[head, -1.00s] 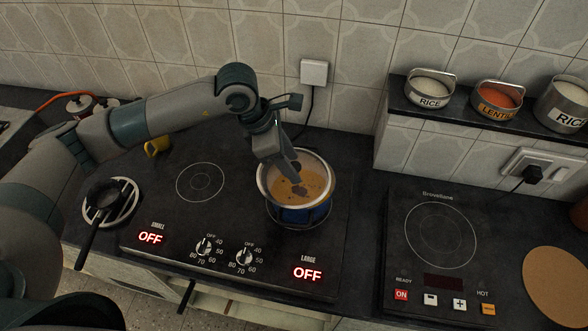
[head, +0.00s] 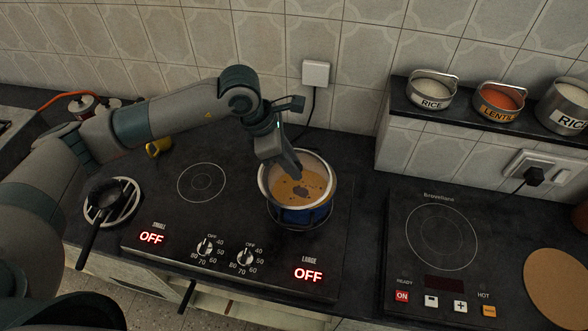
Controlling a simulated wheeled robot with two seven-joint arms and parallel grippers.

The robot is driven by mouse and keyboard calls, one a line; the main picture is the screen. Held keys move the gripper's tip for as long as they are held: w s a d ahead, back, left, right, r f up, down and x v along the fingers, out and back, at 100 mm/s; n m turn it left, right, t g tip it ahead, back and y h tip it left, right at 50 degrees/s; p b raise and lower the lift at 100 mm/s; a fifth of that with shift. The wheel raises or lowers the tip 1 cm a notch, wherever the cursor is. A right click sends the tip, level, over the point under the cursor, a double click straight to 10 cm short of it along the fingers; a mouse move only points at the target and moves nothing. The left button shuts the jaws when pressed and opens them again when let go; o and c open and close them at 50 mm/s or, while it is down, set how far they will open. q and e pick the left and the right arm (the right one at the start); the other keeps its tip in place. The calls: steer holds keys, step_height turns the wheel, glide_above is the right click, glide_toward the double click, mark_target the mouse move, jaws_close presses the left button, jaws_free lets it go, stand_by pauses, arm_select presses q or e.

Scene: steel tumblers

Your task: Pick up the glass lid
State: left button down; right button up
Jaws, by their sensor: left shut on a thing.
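The blue pot (head: 305,216) with a pale rim stands on the large burner and holds a brown liquid (head: 312,190) with dark patches. My left gripper (head: 295,171) points down over the pot opening from the back left. Its jaws are shut on the glass lid at the knob, though the fingers hide the knob. The clear glass is hard to tell apart from the pot and liquid below, and I cannot see how big the gap to the rim is. My right gripper is not in view.
The two-burner hob (head: 178,232) has a bare small burner (head: 201,182). A yellow cup (head: 158,147) is behind. An induction plate (head: 441,236) is right, below a shelf with labelled tins (head: 430,95).

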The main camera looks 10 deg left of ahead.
arm_select(q)
steer(key=shift+r, duration=0.1)
steer(key=shift+r+b, duration=0.4)
steer(key=shift+b, duration=0.05)
steer(key=r+b, duration=0.2)
steer(key=r, duration=0.1)
steer(key=shift+s+d+r, duration=0.1)
steer(key=shift+d, duration=0.25)
steer(key=s+d+r+b, duration=0.4)
steer(key=d+r, duration=0.3)
steer(key=d, duration=0.3)
steer(key=shift+s+b, duration=0.15)
steer(key=shift+b, duration=0.15)
steer(key=shift+f, duration=0.1)
steer(key=shift+h, duration=0.4)
steer(key=w+a+f, duration=0.1)
steer(key=a, duration=0.2)
steer(key=w+a+f, duration=0.2)
steer(key=a, duration=0.1)
steer(key=w+a+f, duration=0.1)
steer(key=a, duration=0.2)
steer(key=shift+w+a+f, duration=0.15)
steer(key=shift+w+f, duration=0.05)
steer(key=shift+w, duration=0.05)
